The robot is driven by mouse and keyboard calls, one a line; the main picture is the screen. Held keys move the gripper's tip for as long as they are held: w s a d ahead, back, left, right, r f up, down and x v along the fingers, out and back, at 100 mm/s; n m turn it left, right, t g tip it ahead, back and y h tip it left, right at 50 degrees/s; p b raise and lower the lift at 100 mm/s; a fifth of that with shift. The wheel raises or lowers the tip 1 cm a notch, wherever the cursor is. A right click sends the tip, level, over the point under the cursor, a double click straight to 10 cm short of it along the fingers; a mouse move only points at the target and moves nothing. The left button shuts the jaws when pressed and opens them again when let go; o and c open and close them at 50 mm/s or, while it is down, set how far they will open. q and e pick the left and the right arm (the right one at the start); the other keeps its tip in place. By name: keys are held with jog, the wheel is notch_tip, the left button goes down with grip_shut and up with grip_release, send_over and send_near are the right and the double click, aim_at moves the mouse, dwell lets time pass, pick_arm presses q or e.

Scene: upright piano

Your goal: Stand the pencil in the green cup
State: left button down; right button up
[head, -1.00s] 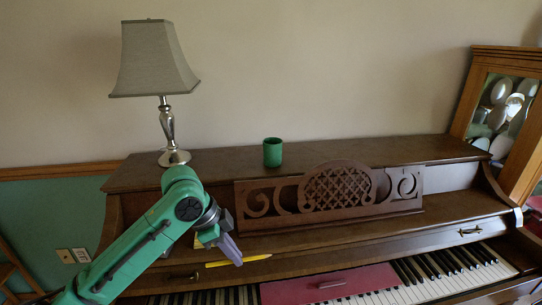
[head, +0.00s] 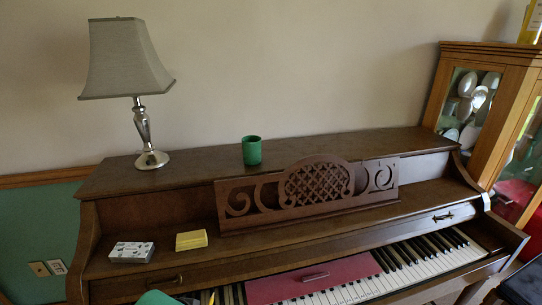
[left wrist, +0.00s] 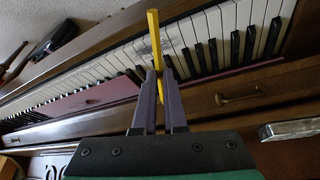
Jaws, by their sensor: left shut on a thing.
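The green cup (head: 252,151) stands upright on the piano's top, left of its middle, in the head view. My left gripper (left wrist: 160,76) is shut on the yellow pencil (left wrist: 155,38) in the left wrist view. The pencil sticks out beyond the fingertips, with the piano keys behind it. In the head view only a bit of my green left arm shows at the bottom edge, with a small yellow piece of the pencil (head: 211,298) near it. The gripper is well below the cup and apart from it. My right gripper is not in view.
A lamp (head: 150,160) stands left of the cup on the piano top. A carved music rest (head: 318,187) rises below and right of the cup. A yellow pad (head: 191,240) and a patterned box (head: 131,252) lie on the ledge. A red folder (head: 315,278) covers some keys.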

pick_arm(q)
jog(key=w+d+r+m+g+h+p, duration=0.2)
jog(key=w+d+r+m+h+p, duration=0.1)
jog(key=w+r+m+p, duration=0.8)
jog(key=shift+n, duration=0.7)
jog(key=f+b, duration=0.1)
jog(key=f, duration=0.5)
jog(key=s+f+b, duration=0.1)
jog(key=f, duration=0.5)
jog(key=f+b, duration=0.1)
jog(key=f, duration=0.5)
jog(key=shift+s+d, duration=0.15)
jog(key=shift+s, duration=0.15)
jog(key=shift+f, duration=0.25)
jog(key=shift+f, duration=0.15)
jog(key=c, duration=1)
grip_release()
